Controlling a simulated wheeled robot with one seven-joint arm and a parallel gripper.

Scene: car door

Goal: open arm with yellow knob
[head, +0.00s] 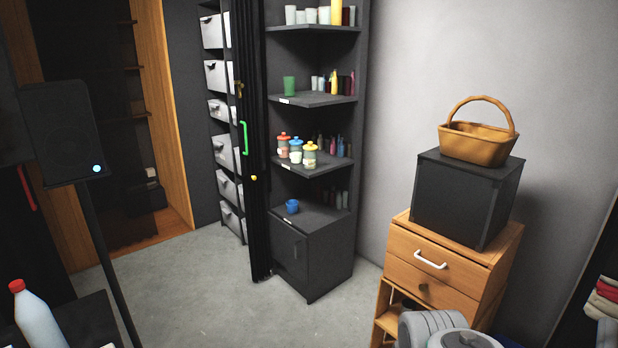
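A small yellow knob (253,178) shows low on a tall, narrow, dark upright panel (258,220) near the middle of the head view. A green bar handle (243,138) is above the knob, and a small brass-coloured fitting (239,89) is higher still. The panel stands between a rack of grey bins on its left and open dark shelves on its right. I see it nearly edge-on, so I cannot tell how it is hinged or how far it is open.
Grey floor (215,285) lies clear before the panel. A dark flat box on a pole (103,245) and a red-capped bottle (42,318) stand at left. A wooden drawer cabinet (445,270) with a black box and basket is at right. Shelves hold several jars (309,155).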

